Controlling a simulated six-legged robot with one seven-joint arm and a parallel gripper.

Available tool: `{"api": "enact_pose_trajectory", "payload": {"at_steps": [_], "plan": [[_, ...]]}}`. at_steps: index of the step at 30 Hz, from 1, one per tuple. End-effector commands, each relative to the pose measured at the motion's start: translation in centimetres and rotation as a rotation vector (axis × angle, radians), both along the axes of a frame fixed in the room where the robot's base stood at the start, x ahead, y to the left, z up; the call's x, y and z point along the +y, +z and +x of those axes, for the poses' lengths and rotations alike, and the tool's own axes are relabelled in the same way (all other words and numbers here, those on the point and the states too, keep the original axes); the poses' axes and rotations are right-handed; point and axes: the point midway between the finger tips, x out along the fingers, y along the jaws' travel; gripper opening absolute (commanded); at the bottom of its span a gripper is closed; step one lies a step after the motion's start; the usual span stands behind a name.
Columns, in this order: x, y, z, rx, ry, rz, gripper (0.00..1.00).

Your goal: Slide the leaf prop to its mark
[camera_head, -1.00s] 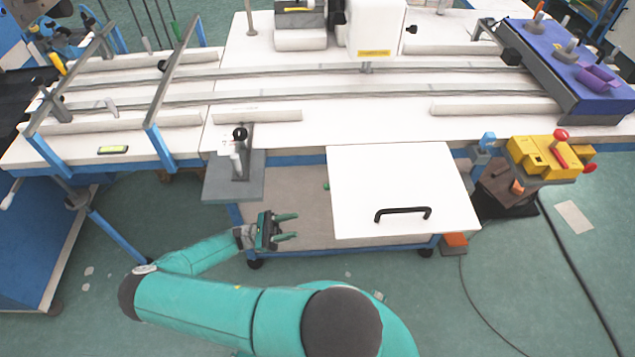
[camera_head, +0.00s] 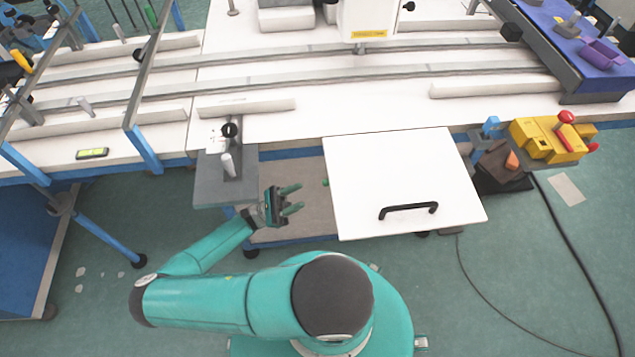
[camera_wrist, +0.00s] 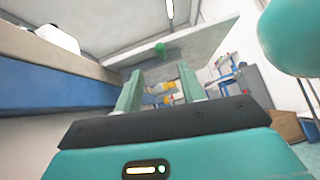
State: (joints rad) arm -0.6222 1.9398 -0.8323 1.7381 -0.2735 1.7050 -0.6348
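My gripper (camera_head: 293,198) is open and empty in the head view, its two teal fingers apart and pointing right. It is below the table's front edge, left of the white leaf (camera_head: 395,175) with the black handle. A small green piece (camera_head: 326,182) shows at the leaf's left edge; it may be the end of the leaf prop. In the wrist view a green knob (camera_wrist: 160,48) hangs under a pale panel (camera_wrist: 195,48), beyond the open fingers (camera_wrist: 160,88) and apart from them. The rest of the prop and its mark are not clearly visible.
A grey bracket plate (camera_head: 215,180) with a black-knobbed lever is up and left of my gripper. The blue table frame (camera_head: 290,240) runs below the leaf. A yellow box (camera_head: 545,138) with red knobs stands at the right. A brown shelf (camera_head: 290,170) lies behind my gripper.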

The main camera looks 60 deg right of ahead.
Motion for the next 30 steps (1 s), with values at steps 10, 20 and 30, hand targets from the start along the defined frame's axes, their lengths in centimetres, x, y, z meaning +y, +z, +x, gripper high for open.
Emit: {"api": "enact_pose_trajectory", "payload": {"at_steps": [10,20,30], "plan": [[-2.6,4.8,-3.9,0.0,0.0,-0.003,0.4],[-3.7,6.3,-5.1,0.0,0.0,0.0,0.4],[-3.7,6.3,-5.1,-0.001,-0.001,0.0,0.08]]}}
